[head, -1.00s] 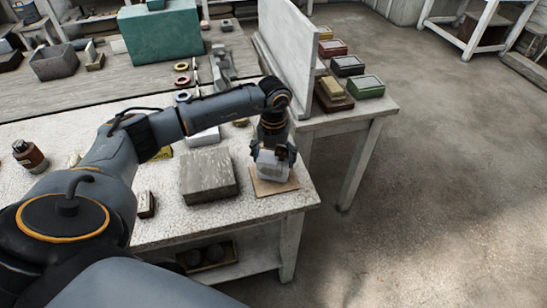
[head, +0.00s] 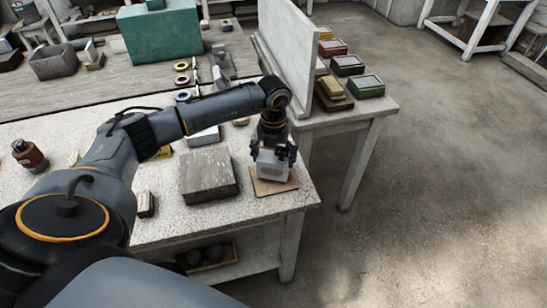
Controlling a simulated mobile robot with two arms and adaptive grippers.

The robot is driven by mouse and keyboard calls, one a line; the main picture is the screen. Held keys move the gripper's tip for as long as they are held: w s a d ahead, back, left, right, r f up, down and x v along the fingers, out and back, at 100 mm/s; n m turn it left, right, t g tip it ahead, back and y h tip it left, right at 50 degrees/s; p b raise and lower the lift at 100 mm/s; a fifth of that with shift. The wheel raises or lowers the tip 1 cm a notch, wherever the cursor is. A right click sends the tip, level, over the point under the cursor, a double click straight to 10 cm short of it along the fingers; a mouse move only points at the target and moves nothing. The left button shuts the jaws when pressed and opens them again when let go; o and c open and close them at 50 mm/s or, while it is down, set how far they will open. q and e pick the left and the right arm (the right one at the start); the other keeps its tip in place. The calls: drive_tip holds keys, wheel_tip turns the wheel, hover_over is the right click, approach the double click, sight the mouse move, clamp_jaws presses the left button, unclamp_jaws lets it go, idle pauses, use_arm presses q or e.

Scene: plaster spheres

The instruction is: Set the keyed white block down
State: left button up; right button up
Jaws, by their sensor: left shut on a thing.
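The keyed white block (head: 272,170) is at the right end of the speckled table in the head view. It is over a thin tan board (head: 274,187); I cannot tell whether it touches the board. My left gripper (head: 273,156) points down from above and is shut on the block, with its fingers at the block's sides. The gripper hides the block's upper part. My right gripper is not in view.
A grey stone slab (head: 208,175) lies just left of the board. A white upright panel (head: 291,62) stands behind, with several coloured boxes (head: 366,86) beyond it. A brown bottle (head: 29,156) stands far left. The table's front edge is close to the board.

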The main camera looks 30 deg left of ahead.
use_arm(q)
drive_tip(key=shift+f+b, duration=0.5)
drive_tip(key=shift+f, duration=0.15)
drive_tip(key=o, duration=1.4)
drive_tip(key=shift+c, duration=0.2)
drive_tip(key=shift+r+p, duration=1.35)
drive_tip(key=shift+r, duration=0.7)
drive_tip(key=shift+s+f, duration=0.1)
drive_tip(key=shift+f, duration=0.05)
